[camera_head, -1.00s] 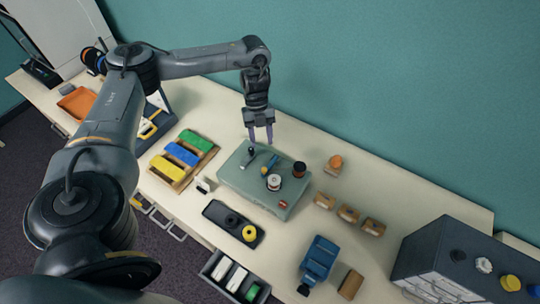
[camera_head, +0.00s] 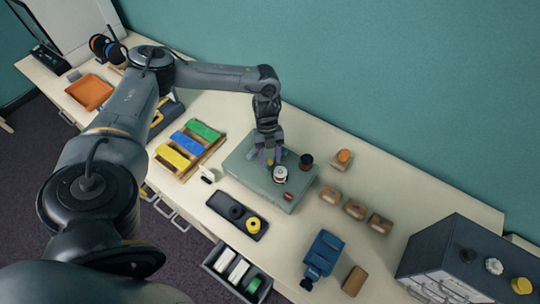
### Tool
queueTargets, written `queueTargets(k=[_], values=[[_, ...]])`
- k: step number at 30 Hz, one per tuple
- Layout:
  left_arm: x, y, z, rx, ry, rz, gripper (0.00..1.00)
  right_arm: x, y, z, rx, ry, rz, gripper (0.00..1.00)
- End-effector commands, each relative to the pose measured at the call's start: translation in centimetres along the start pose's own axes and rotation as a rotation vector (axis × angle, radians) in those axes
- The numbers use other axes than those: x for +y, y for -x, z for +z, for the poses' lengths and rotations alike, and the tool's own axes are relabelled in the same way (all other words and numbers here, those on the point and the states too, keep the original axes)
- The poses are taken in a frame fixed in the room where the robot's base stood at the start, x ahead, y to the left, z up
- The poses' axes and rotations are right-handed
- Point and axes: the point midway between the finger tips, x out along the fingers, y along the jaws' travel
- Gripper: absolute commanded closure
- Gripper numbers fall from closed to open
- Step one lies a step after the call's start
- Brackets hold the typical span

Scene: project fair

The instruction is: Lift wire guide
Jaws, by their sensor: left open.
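My left gripper (camera_head: 268,160) points down over the grey-green box-like block (camera_head: 286,203) on the table. It is open, with its fingers low around or just beside the small parts on the block's top. A white round spool-like part (camera_head: 280,174) stands just right of the fingers. A dark cylinder (camera_head: 306,161) stands farther right, and a small red part (camera_head: 288,196) is at the front edge. The fingers hide most of the small blue and yellow part and the small dark part. I cannot tell which part is the wire guide. My right gripper is not in view.
A rack of green, blue and yellow blocks (camera_head: 186,150) is at the left. A black tray (camera_head: 222,208) with a yellow ring is in front. Wooden blocks (camera_head: 355,208), an orange item (camera_head: 344,157), a blue device (camera_head: 322,252) and a grey cabinet (camera_head: 455,262) lie to the right.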

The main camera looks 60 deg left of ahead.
Motion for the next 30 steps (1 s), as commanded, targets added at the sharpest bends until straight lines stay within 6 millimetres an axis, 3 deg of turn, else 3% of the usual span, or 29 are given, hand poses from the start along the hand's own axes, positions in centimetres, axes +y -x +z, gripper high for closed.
queueTargets(k=[6, 16, 30], values=[[0.00, -0.04, 0.01, 0.000, 0.000, 0.000, 0.52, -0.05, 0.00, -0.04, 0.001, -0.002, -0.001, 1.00], [0.01, -0.02, 0.02, 0.000, 0.001, 0.000, 1.00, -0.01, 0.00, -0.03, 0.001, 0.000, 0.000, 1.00], [0.24, 0.17, -0.33, 0.000, 0.007, -0.001, 1.00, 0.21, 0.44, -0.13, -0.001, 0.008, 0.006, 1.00]])
